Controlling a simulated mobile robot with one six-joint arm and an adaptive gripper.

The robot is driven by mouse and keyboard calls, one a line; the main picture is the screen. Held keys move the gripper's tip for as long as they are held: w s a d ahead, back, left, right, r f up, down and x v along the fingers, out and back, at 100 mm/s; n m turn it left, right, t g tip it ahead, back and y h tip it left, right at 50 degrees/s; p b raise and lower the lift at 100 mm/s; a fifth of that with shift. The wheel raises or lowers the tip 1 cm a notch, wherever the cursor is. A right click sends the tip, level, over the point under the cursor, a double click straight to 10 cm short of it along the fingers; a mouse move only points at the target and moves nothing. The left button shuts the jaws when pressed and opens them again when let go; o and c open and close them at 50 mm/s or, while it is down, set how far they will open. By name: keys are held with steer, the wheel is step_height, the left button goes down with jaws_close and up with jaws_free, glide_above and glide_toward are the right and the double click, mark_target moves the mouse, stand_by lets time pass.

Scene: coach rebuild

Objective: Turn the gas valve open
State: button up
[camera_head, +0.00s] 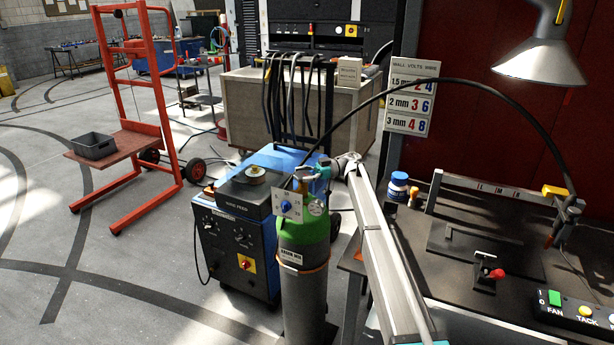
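The gas cylinder (304,285) stands upright, grey with a green shoulder (303,232). A brassy valve (301,181) sits at its top. A pale plate with numbers and a blue knob (286,206) is in front of the valve, on its left side. My arm reaches up from the lower right, and my gripper (318,173) is at the cylinder's top, just right of the valve. The fingers are small and overlap the valve parts, so I cannot tell whether they touch or grip anything.
A blue welding machine (237,240) stands close behind and left of the cylinder. A dark workbench (410,245) is at right, with a lamp (540,55) above it. A black cable arches over my arm. A red trolley (125,130) stands left on open floor.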

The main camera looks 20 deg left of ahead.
steer(key=shift+o, duration=0.7)
steer(key=shift+s, duration=0.15)
steer(key=v, duration=0.7)
steer(key=shift+w+d, duration=0.2)
steer(key=shift+w, duration=0.1)
